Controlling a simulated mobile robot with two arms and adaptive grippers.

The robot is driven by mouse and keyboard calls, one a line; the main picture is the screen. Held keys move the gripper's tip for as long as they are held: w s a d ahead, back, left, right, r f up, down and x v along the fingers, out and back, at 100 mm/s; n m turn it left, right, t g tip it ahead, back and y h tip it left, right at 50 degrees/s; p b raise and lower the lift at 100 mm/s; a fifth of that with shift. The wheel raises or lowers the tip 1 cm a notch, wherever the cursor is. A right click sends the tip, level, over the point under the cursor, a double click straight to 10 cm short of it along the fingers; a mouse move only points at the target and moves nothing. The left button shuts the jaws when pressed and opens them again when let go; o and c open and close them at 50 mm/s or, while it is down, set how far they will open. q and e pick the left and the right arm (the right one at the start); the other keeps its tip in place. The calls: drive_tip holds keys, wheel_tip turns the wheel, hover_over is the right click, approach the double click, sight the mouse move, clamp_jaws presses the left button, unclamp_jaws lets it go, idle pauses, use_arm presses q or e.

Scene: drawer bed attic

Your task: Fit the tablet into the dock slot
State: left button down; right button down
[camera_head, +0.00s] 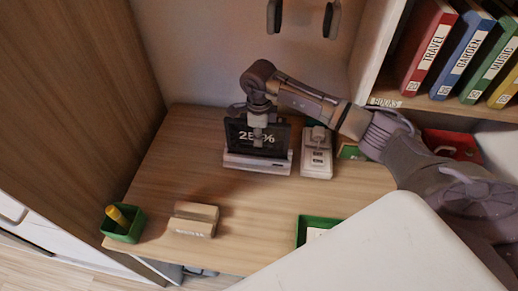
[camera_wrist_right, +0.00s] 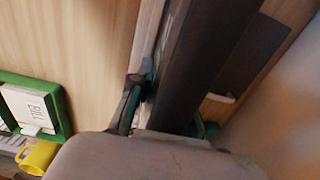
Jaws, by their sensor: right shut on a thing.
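The dark tablet (camera_head: 240,135) stands nearly upright at the back of the desk, with "25%" partly showing on its screen. Its lower edge is at the pale dock (camera_head: 257,163); I cannot tell how deep it sits in the slot. My right gripper (camera_head: 259,132) reaches down over the tablet from above and is shut on it, hiding part of the screen. In the right wrist view, the dark tablet (camera_wrist_right: 205,60) runs between the fingers of the gripper (camera_wrist_right: 170,112). The slot is hidden there. My left gripper is in neither view.
A white device (camera_head: 317,158) stands close to the dock's right. A wooden block (camera_head: 194,220), a green box (camera_head: 122,230) with a yellow item and a green tray (camera_head: 303,228) are nearer the front. Books (camera_head: 428,45) fill the right shelf. The desk's middle is clear.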

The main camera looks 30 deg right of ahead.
drive_tip(key=shift+f+b, duration=1.05)
drive_tip(key=shift+f, duration=0.85)
drive_tip(key=shift+f, duration=0.2)
drive_tip(key=c, duration=1.1)
unclamp_jaws()
drive_tip(key=shift+r, duration=0.2)
wheel_tip(320, 180, up, 12)
drive_tip(key=shift+b, duration=1)
